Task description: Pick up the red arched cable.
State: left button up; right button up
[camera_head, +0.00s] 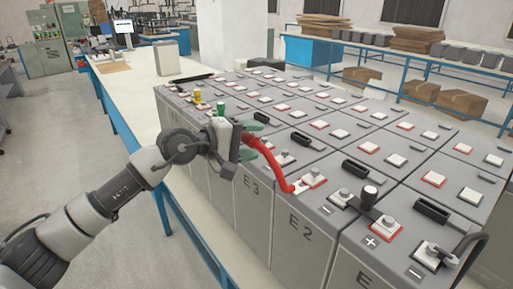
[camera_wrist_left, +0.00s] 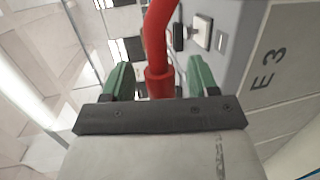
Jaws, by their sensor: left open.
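The red arched cable (camera_head: 270,153) runs from beside my left gripper (camera_head: 254,141) down to a terminal on the battery block marked E2. Its far part near the gripper is partly hidden in the head view. The left gripper's green fingers are open, one above and one below the cable there. In the left wrist view the red cable (camera_wrist_left: 159,40) comes down between the two spread green fingers of the left gripper (camera_wrist_left: 158,80), with a gap on each side. My right gripper is not in view.
Grey battery blocks (camera_head: 290,225) with several raised terminals stand in rows on a long table (camera_head: 118,87). A black post (camera_head: 369,194) and a black cable (camera_head: 480,242) rise near E2's right. Yellow (camera_head: 197,96) and green (camera_head: 221,107) caps stand just behind the gripper.

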pick_arm(q)
jog(key=shift+x, duration=1)
jog(key=shift+s+a, duration=0.1)
jog(key=shift+s, duration=0.05)
jog(key=shift+c, duration=0.4)
grip_shut()
